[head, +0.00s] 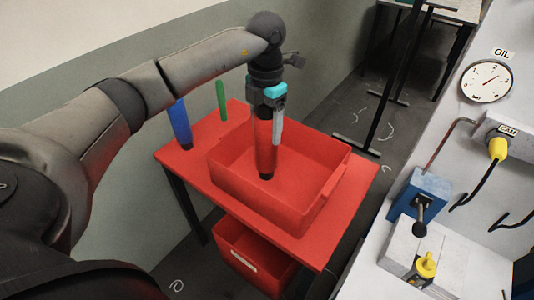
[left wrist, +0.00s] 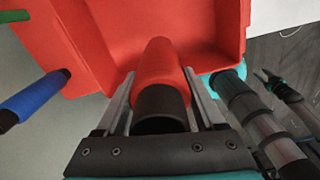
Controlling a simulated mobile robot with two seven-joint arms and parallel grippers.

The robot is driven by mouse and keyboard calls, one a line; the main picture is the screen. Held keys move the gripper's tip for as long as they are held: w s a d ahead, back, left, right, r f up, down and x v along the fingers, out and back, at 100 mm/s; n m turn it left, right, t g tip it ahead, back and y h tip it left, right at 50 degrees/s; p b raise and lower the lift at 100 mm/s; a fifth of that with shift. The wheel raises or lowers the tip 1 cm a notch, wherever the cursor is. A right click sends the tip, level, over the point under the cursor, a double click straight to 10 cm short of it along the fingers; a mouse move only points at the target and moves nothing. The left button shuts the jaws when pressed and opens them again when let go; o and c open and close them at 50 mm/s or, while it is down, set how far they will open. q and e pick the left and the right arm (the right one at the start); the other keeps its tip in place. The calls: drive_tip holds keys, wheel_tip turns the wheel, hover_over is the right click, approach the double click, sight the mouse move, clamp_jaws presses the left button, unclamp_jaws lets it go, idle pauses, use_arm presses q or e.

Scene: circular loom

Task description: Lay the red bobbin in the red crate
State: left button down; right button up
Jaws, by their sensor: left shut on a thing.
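My left gripper (head: 270,122) is shut on the red bobbin (head: 264,150), which hangs roughly upright with its black end down. The red crate (head: 325,195) stands on the red table, and the bobbin's lower end shows against the crate's inside. I cannot tell whether it touches the crate floor. In the left wrist view the red bobbin (left wrist: 158,62) lies between the two fingers of the gripper (left wrist: 160,85), with the red crate (left wrist: 115,35) beyond it.
A blue bobbin (head: 180,125) and a green rod (head: 221,100) stand behind the crate on the red table (head: 190,165). Another red bin (head: 245,258) sits under it. At right is a white panel with a gauge (head: 486,81) and a blue block (head: 420,195).

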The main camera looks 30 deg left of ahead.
sight(266, 111)
use_arm(q)
wheel_tip(266, 111, down, 4)
drive_tip(key=shift+f+b, duration=0.45)
drive_tip(key=shift+f, duration=1.4)
use_arm(e)
drive_tip(key=shift+d+f, duration=0.4)
drive_tip(key=shift+f, duration=0.15)
use_arm(q)
unclamp_jaws()
drive_tip(key=shift+f, duration=0.15)
use_arm(e)
drive_tip(key=shift+f, duration=0.1)
use_arm(q)
drive_tip(key=shift+r, duration=0.2)
wheel_tip(266, 111, up, 12)
drive_tip(key=shift+p, duration=0.75)
use_arm(e)
drive_tip(key=shift+r, duration=0.9)
